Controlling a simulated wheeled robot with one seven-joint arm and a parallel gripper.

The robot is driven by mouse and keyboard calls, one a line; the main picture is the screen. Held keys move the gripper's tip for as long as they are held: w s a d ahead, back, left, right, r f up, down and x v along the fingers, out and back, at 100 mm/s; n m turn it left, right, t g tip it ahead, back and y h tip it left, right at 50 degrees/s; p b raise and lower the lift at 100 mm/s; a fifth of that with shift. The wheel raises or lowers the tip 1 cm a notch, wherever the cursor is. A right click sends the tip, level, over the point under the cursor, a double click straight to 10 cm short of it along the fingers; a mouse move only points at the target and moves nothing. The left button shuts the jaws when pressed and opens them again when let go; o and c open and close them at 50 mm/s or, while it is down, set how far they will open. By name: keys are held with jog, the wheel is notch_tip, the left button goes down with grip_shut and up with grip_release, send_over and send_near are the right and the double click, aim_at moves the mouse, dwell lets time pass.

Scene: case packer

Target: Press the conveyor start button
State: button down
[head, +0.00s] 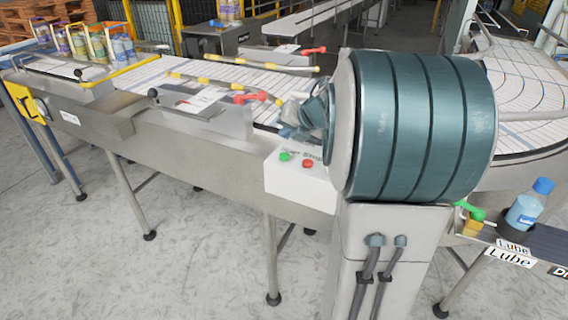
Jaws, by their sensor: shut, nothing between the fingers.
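The green button (284,156), labelled with small text too blurred to read fully, sits on a white control box (300,178) on the front side of the conveyor. A red button (308,163) is just to its right on the same box. My gripper (288,130) appears as small blue-grey parts just above and behind the box, largely hidden by my large teal arm link. It is shut and empty, and appears apart from the green button. Its exact height over the box is hard to tell.
The conveyor (235,78) runs to the upper left, with yellow-black rails and red-handled levers (250,97). Several bottles (122,48) stand at its far left end. A blue-capped bottle (525,207) stands at the right beside a green-handled lever (470,210). The floor in front is clear.

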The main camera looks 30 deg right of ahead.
aim_at(287, 156)
jog(key=shift+f+b, duration=0.95)
jog(key=shift+f, duration=0.85)
jog(key=shift+f, duration=0.15)
dwell(0.5)
jog(key=shift+f, duration=0.3)
